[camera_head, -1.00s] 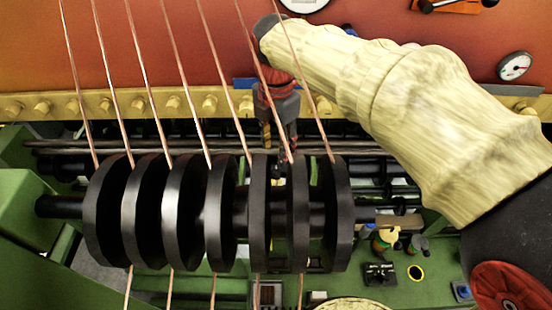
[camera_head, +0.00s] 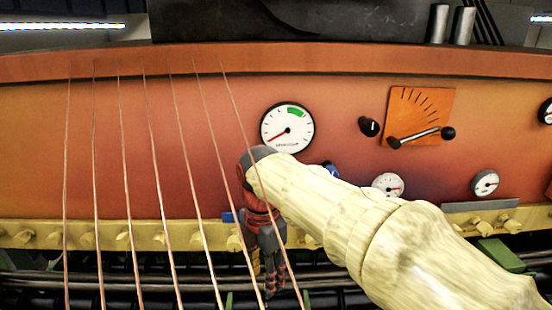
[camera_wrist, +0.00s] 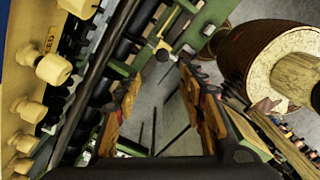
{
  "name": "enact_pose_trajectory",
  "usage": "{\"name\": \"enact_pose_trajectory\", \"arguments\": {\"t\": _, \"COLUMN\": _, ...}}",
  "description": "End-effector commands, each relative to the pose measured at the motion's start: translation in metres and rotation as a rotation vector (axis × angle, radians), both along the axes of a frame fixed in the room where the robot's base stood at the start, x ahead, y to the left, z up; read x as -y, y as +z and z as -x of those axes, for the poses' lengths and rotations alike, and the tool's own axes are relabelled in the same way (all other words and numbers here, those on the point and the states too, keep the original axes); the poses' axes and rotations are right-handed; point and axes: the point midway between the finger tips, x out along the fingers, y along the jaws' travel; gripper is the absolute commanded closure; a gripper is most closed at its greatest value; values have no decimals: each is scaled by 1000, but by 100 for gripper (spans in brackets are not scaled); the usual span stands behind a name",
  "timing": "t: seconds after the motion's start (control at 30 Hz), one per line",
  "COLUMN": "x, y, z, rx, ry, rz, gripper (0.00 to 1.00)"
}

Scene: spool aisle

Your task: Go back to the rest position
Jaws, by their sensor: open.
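My gripper (camera_head: 272,280) hangs below my pale, wood-patterned arm in the head view, in front of the orange panel (camera_head: 180,150) and its yellow peg rail (camera_head: 150,236). Copper wires run down close to it in that view; I cannot tell whether any touches it. In the wrist view my gripper (camera_wrist: 158,105) shows two fingers spread wide with nothing between them. Green frame parts, dark rods and grey floor lie beyond the fingers.
A large gauge (camera_head: 287,127), a lever on an orange plate (camera_head: 420,120) and smaller dials are on the panel. Yellow pegs (camera_wrist: 52,68) stand close at left in the wrist view. A large brown spool (camera_wrist: 262,55) stands at right, with floor between.

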Motion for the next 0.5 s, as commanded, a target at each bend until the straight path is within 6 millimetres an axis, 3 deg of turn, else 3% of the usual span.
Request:
{"name": "enact_pose_trajectory", "arguments": {"t": 0.1, "x": -3, "y": -7, "z": -5, "rx": 18, "ry": -216, "rz": -15, "gripper": 60}}
{"name": "enact_pose_trajectory", "arguments": {"t": 0.27, "x": 3, "y": -31, "z": 6, "rx": 22, "ry": -582, "rz": -30, "gripper": 60}}
{"name": "enact_pose_trajectory", "arguments": {"t": 0.5, "x": 47, "y": -78, "z": 38, "rx": 58, "ry": -1186, "rz": -115, "gripper": 60}}
